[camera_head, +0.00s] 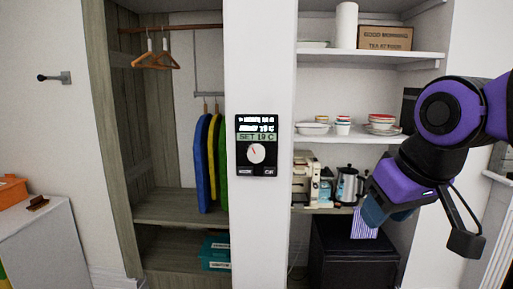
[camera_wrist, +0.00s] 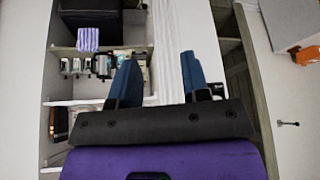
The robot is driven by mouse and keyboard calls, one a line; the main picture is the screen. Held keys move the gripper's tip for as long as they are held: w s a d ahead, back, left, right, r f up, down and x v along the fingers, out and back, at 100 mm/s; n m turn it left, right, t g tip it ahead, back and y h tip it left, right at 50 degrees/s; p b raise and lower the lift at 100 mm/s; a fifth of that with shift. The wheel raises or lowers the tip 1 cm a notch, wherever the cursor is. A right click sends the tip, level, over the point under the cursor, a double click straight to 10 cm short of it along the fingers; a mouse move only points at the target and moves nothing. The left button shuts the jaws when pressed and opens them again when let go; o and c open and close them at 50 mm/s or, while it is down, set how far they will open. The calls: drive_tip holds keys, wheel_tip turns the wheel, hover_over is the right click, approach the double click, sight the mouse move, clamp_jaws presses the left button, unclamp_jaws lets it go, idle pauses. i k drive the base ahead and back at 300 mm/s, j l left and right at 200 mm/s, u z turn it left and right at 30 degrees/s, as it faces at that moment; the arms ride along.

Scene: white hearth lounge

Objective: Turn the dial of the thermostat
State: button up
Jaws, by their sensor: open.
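The thermostat (camera_head: 256,170) is a black upright panel on the front of a white pillar, in the middle of the head view. Its screen has small lines of text and a green band that reads SET 19 C. Below it is the round white dial (camera_head: 257,153), with a red pointer tilted up and left. My gripper (camera_head: 372,214) is right of the thermostat, in front of the shelves and apart from the dial. In the wrist view my gripper (camera_wrist: 158,62) has its two blue fingers spread with nothing between. A small dark thing beside the right finger may be the thermostat; I cannot tell.
Left of the pillar is an open wardrobe (camera_head: 120,140) with hangers and coloured garments. Right of it are white shelves (camera_head: 350,139) with bowls, a kettle (camera_head: 347,185) and a coffee machine (camera_head: 306,180). A black cabinet (camera_head: 350,255) stands below. Nothing blocks the pillar's front.

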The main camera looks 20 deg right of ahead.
sight(255, 153)
drive_tip(key=i+j+z, duration=0.1)
drive_tip(key=z, duration=0.25)
drive_tip(key=j+z, duration=0.2)
drive_tip(key=z, duration=0.2)
drive_tip(key=j+z, duration=0.2)
drive_tip(key=z, duration=0.15)
drive_tip(key=i, duration=0.05)
